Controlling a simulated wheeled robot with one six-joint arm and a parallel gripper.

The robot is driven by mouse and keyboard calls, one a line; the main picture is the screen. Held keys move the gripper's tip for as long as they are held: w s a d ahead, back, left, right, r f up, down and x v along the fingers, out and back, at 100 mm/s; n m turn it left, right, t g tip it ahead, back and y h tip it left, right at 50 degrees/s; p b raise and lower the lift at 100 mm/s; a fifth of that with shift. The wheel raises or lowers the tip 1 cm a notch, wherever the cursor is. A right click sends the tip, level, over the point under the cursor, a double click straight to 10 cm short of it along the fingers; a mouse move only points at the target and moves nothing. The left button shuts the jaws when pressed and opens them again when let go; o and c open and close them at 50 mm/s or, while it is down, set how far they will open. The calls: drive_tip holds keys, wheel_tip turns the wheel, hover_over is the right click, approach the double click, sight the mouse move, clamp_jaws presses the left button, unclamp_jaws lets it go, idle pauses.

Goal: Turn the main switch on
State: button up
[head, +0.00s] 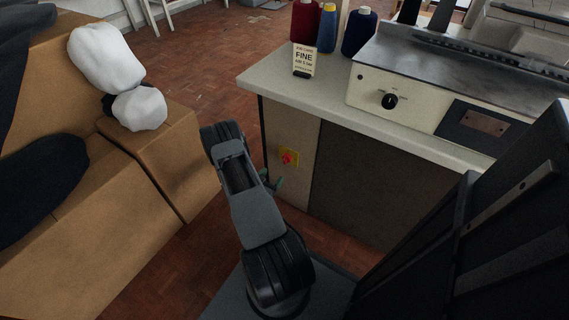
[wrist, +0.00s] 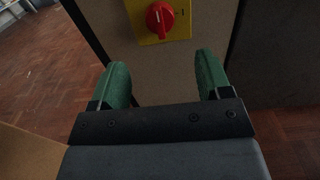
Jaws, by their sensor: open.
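The main switch (head: 288,158) is a red rotary knob on a yellow plate, set in the cabinet's front panel below the worktop. In the wrist view the red knob (wrist: 159,19) shows near the top, with its white pointer line about upright and a "1" mark to its right. My gripper (wrist: 162,80) is open, with two green fingers spread apart and nothing between them. The knob lies beyond the fingertips, roughly centred between them, and the fingers do not touch it. In the head view my gripper (head: 273,181) is partly hidden behind my arm, just below the switch plate.
A machine (head: 450,95) with a black dial (head: 390,101) stands on the worktop (head: 270,82). A small "FINE" card (head: 304,61) and thread cones (head: 328,28) stand near it. Cardboard boxes (head: 160,140) with white bundles stand at left. Brick-red floor lies between boxes and cabinet.

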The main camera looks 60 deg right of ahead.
sight(285, 164)
drive_tip(key=d+b, duration=0.2)
drive_tip(key=d, duration=0.8)
drive_tip(key=shift+c, duration=0.3)
drive_tip(key=c, duration=0.9)
drive_tip(key=shift+o, duration=0.2)
